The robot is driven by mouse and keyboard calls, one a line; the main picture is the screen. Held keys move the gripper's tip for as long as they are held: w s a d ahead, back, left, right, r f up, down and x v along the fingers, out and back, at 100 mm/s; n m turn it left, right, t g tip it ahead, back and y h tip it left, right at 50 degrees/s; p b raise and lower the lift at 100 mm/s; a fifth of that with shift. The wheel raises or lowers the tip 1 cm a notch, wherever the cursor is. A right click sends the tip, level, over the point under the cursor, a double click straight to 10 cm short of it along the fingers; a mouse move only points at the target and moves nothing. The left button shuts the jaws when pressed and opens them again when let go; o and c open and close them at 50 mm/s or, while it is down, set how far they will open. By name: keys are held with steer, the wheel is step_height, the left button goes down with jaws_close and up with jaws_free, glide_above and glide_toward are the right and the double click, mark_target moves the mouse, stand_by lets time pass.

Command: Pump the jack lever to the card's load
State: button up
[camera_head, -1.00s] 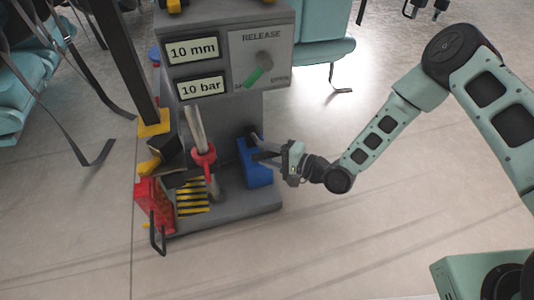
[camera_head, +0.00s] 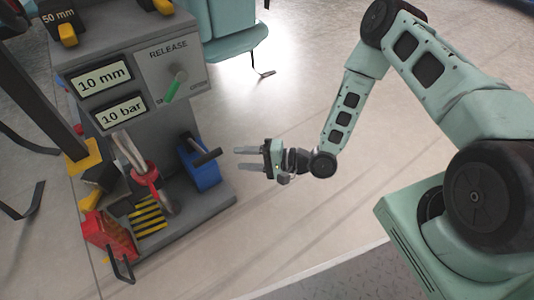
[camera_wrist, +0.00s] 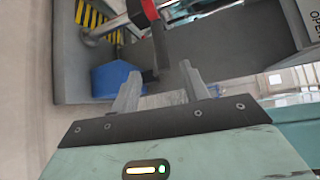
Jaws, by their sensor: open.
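The jack stand (camera_head: 150,80) is a grey upright unit with displays reading "10 mm" (camera_head: 101,78) and "10 bar" (camera_head: 121,111). A label reading "50 mm" (camera_head: 59,16) shows at its top left. In the wrist view a dark bar with red (camera_wrist: 158,42) lies beyond the open fingers (camera_wrist: 158,76).
A green-handled RELEASE knob (camera_head: 175,83) is on the panel. A grey column with a red collar (camera_head: 145,172), a striped plate (camera_head: 149,216) and a red block (camera_head: 110,235) stand left on the base. Teal seats (camera_head: 233,40) are behind. Floor right of the base is clear.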

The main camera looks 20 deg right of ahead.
steer(key=f+p+v, duration=0.1)
steer(key=v, duration=0.5)
steer(key=shift+r, duration=0.45)
stand_by(3.0)
